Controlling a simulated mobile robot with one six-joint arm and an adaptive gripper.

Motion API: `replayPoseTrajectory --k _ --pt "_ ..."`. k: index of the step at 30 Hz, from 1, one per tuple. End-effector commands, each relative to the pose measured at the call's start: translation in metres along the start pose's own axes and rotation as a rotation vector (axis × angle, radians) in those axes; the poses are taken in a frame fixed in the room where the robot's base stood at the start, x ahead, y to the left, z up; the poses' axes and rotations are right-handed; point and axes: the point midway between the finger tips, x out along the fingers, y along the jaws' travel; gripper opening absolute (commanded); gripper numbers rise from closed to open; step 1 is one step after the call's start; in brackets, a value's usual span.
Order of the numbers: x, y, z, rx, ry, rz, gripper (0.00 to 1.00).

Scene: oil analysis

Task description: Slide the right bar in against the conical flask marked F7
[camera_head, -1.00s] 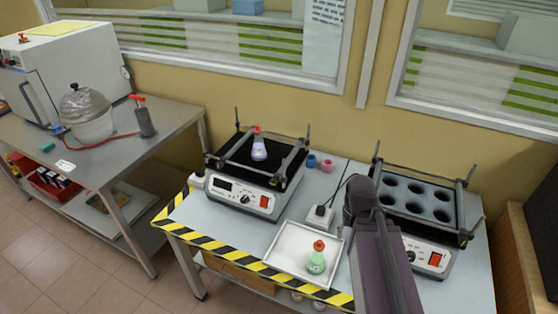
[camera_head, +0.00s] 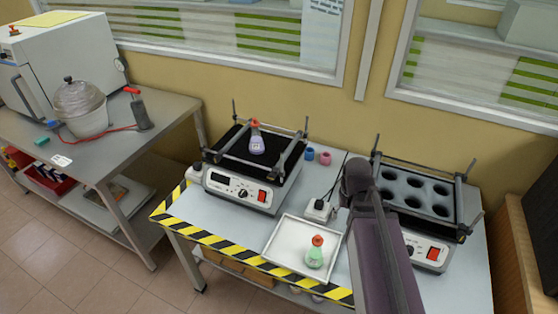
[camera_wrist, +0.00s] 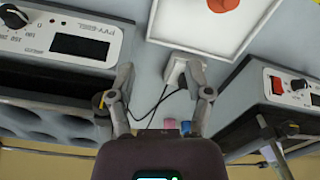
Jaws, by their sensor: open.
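The right bar (camera_head: 291,161) of that shaker runs along the platform's right side, apart from the flask. A second flask (camera_head: 315,254), with green liquid and a red cap, stands in the white tray. My gripper (camera_wrist: 160,78) is open and empty in the wrist view, above the table between the two shakers. The head view shows my arm, but not the fingertips clearly. The flask on the shaker is not visible in the wrist view.
A second shaker (camera_head: 428,254) with round holes stands at right. The white tray (camera_head: 278,248) lies at the front. A power socket box (camera_head: 318,209) with black cables sits between the shakers. Small blue (camera_head: 309,154) and pink (camera_head: 324,158) items stand behind it.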

Motion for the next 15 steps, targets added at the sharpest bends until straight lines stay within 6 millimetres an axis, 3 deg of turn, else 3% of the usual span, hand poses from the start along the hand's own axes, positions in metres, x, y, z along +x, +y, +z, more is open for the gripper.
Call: replayPoseTrajectory --k 5,15 --pt "-0.031 -0.025 -0.052 0.055 0.014 -0.028 0.65" --pt "-0.095 -0.121 -0.164 0.212 0.032 -0.118 0.65"
